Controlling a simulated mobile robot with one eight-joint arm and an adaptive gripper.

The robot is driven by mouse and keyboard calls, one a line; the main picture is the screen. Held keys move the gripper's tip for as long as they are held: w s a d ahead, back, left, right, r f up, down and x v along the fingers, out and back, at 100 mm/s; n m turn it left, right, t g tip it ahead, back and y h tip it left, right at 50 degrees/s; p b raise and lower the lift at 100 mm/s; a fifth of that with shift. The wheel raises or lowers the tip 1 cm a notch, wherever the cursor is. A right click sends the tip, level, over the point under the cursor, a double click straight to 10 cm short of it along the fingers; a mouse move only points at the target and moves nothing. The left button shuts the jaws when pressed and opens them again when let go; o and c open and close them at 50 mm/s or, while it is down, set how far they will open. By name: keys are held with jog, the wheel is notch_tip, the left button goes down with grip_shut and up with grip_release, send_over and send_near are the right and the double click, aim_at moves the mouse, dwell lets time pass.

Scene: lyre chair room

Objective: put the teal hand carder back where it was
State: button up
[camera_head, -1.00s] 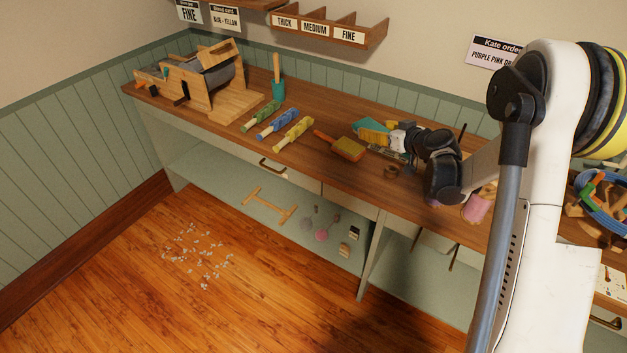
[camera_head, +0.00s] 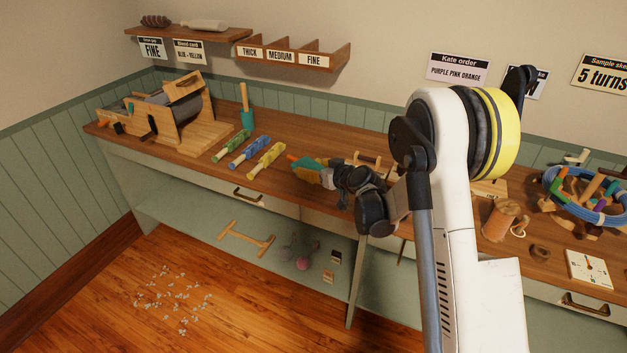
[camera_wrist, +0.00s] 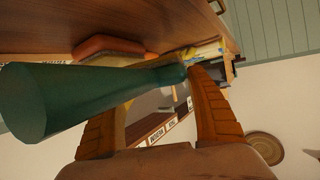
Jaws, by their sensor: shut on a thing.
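The teal hand carder (camera_head: 304,174) is at my gripper (camera_head: 327,178) over the workbench in the head view, partly covered by the gripper. In the wrist view its teal handle (camera_wrist: 85,92) runs sideways across my gripper (camera_wrist: 160,92), whose fingers are shut on it. The handle's wide end is at the left, near the camera. An orange hand carder (camera_head: 292,157) shows only in part behind the teal one. In the wrist view an orange block-like piece (camera_wrist: 108,46) lies by the bench surface, beyond the handle. I cannot tell whether the teal carder touches the bench.
Green, blue and yellow-handled tools (camera_head: 266,160) lie left of my gripper on the bench (camera_head: 310,136). A wooden drum machine (camera_head: 180,122) stands at the far left. A teal pot-like holder (camera_head: 247,119) stands behind. Right are a wooden mug (camera_head: 500,220) and a blue ring (camera_head: 590,195).

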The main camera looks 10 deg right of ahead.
notch_tip(320, 180, down, 4)
jog(key=shift+r+b, duration=0.25)
jog(key=shift+b, duration=0.5)
jog(key=shift+r, duration=0.1)
jog(key=o, duration=1.3)
jog(key=shift+o, duration=0.2)
